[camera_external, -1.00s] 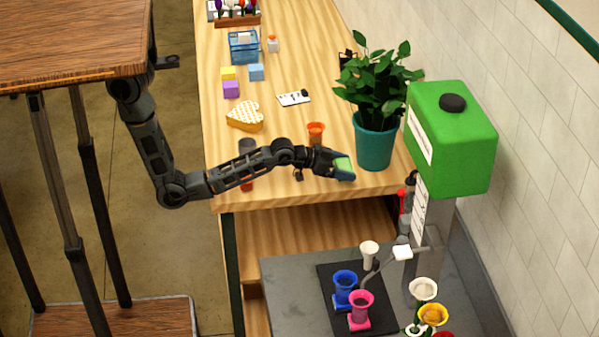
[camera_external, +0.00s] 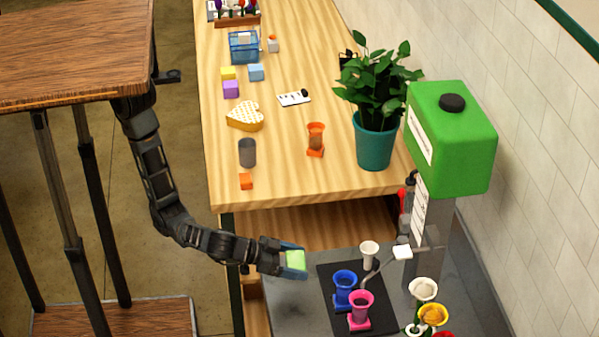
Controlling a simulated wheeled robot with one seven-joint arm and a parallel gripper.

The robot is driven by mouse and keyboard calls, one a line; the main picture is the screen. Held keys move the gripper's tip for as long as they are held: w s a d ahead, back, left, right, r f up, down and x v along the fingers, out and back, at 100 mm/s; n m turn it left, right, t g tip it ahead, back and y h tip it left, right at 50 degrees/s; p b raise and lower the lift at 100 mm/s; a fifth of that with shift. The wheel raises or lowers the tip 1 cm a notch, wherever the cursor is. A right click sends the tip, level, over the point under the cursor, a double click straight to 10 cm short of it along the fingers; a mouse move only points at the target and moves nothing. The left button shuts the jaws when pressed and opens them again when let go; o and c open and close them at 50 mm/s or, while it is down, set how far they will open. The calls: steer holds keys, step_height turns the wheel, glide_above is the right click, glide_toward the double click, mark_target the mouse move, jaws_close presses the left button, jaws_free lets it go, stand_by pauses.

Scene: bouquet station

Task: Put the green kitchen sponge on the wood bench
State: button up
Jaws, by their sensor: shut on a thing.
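My gripper (camera_external: 290,262) is shut on the green kitchen sponge (camera_external: 296,260), which shows as a light green block between the fingers. The gripper holds it beyond the front edge of the wood bench (camera_external: 285,178), above the grey metal surface, left of the black mat. Its exact height over the grey surface is hard to tell. The wood bench runs back from there, and its front part has bare stretches. The fingers hide part of the sponge.
A potted plant (camera_external: 375,142) stands at right. Blue (camera_external: 344,288) and pink (camera_external: 361,308) vases stand on the black mat (camera_external: 376,325).

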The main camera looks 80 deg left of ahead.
steer(key=s+d+r, duration=0.1)
steer(key=s+d, duration=0.1)
steer(key=s, duration=0.4)
steer(key=s+d+r+y+b, duration=0.1)
steer(key=s+d+r, duration=0.1)
steer(key=s, duration=0.4)
steer(key=shift+s+d+n, duration=0.15)
steer(key=shift+d+n, duration=0.25)
steer(key=shift+f, duration=0.15)
steer(key=p, duration=0.2)
glide_above(288, 287)
step_height(288, 287, down, 7)
steer(key=shift+r, duration=0.1)
steer(key=shift+f, duration=1.85)
steer(key=shift+f, duration=0.25)
steer(key=o, duration=0.8)
steer(key=shift+r, duration=0.1)
steer(key=shift+o, duration=0.2)
